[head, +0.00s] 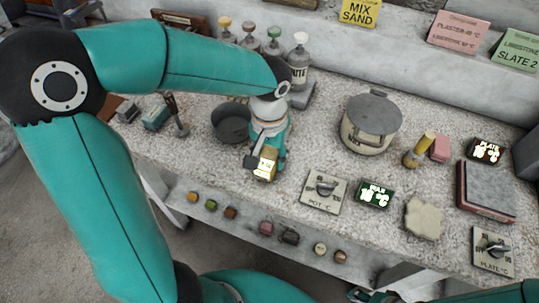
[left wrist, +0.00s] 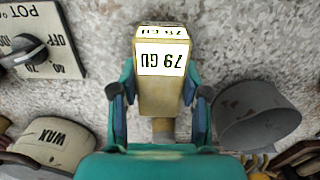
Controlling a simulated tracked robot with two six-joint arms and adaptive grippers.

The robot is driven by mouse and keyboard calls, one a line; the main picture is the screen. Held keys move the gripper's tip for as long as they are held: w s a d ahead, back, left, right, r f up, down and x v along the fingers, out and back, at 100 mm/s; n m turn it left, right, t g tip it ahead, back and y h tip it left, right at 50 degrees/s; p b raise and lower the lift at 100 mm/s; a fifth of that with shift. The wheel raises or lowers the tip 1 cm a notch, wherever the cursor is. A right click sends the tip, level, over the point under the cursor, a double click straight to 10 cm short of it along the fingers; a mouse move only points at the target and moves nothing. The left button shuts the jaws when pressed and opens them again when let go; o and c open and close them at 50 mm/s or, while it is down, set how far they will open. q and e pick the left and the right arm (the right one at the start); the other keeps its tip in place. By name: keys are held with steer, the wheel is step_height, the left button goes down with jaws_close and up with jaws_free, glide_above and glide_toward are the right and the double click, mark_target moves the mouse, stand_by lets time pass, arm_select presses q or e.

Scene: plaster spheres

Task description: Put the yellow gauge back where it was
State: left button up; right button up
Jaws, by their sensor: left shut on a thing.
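The yellow gauge (head: 265,166) is a small pale yellow box with a lit white label. In the left wrist view the gauge (left wrist: 161,88) reads "79 GU", upside down. My left gripper (head: 268,150) is shut on it, with one finger on each side in the left wrist view (left wrist: 160,108). The gripper points down over the front part of the stone worktop (head: 325,150). Whether the gauge's underside touches the worktop is hard to tell. At the bottom edge of the head view, a cut-off dark and teal part may be my right gripper (head: 370,296); its fingers cannot be made out.
A dark bowl (head: 231,122) stands close left of the gripper. A lidded pot (head: 371,122) and a POT dial plate (head: 325,191) lie to the right, with a green WAX display (head: 374,194) beyond. Several bottles (head: 299,60) stand behind. Bare worktop lies between gripper and pot.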

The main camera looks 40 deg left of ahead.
mark_target(269, 155)
arm_select(q)
steer(key=o, duration=0.6)
steer(key=shift+f, duration=0.1)
steer(key=shift+c, duration=0.2)
steer(key=o, duration=0.4)
steer(key=shift+o, duration=0.2)
steer(key=shift+r, duration=0.35)
step_height(269, 155, up, 12)
steer(key=p, duration=0.1)
steer(key=shift+f, duration=0.2)
